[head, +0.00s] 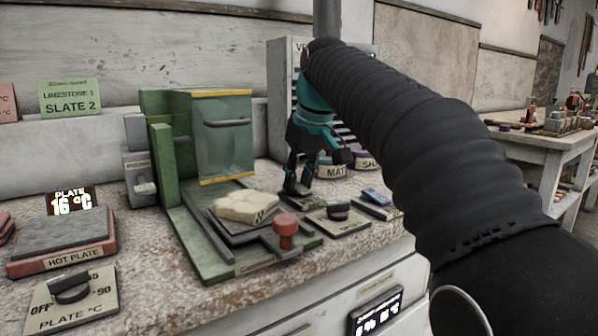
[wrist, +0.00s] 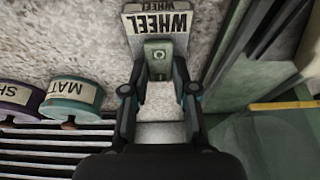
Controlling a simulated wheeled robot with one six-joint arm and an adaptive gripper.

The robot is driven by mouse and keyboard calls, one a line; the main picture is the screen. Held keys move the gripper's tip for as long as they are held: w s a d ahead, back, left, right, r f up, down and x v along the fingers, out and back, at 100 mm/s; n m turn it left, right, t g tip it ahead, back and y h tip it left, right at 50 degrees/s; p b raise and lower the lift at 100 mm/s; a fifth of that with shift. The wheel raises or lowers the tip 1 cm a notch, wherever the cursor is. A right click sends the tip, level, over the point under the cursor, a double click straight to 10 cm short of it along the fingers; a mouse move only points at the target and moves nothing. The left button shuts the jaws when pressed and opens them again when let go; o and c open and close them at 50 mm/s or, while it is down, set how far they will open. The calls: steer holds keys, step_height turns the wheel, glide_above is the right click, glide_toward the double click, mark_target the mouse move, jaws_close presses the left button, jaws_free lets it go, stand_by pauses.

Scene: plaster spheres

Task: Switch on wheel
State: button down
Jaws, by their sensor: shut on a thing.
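The wheel switch (wrist: 158,48) is a small grey-green block with a ring mark, on a plate lettered WHEEL (wrist: 158,18), which appears upside down in the wrist view. My gripper (wrist: 158,72) points down with a dark finger on each side of the block, shut on it. In the head view my gripper (head: 293,186) reaches down to the bench beside the green machine (head: 222,135); its fingers hide most of the switch there. I cannot tell from these views whether the switch is on.
A black knob (head: 338,211) and a blue-topped control (head: 375,197) sit close right of my gripper. The machine's red knob (head: 286,232) and a pale stone slab (head: 246,206) are nearer the front. Rolls labelled MAT (wrist: 72,98) and SH (wrist: 18,100) stand beside the gripper.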

mark_target(297, 185)
steer(key=shift+w+a+r+g+h+p, duration=0.15)
steer(key=shift+g+h+p, duration=0.25)
steer(key=shift+p, duration=1.2)
steer(key=shift+w+a+r+g+h+p, duration=0.15)
steer(key=shift+g+p, duration=0.45)
steer(key=shift+p, duration=0.95)
steer(key=shift+w+f+g+h, duration=0.1)
steer(key=shift+f+g+h, duration=0.25)
steer(key=shift+f+g, duration=0.05)
steer(key=c, duration=0.9)
jaws_free()
steer(key=shift+r, duration=0.1)
steer(key=shift+d+r, duration=0.1)
steer(key=shift+r, duration=3.55)
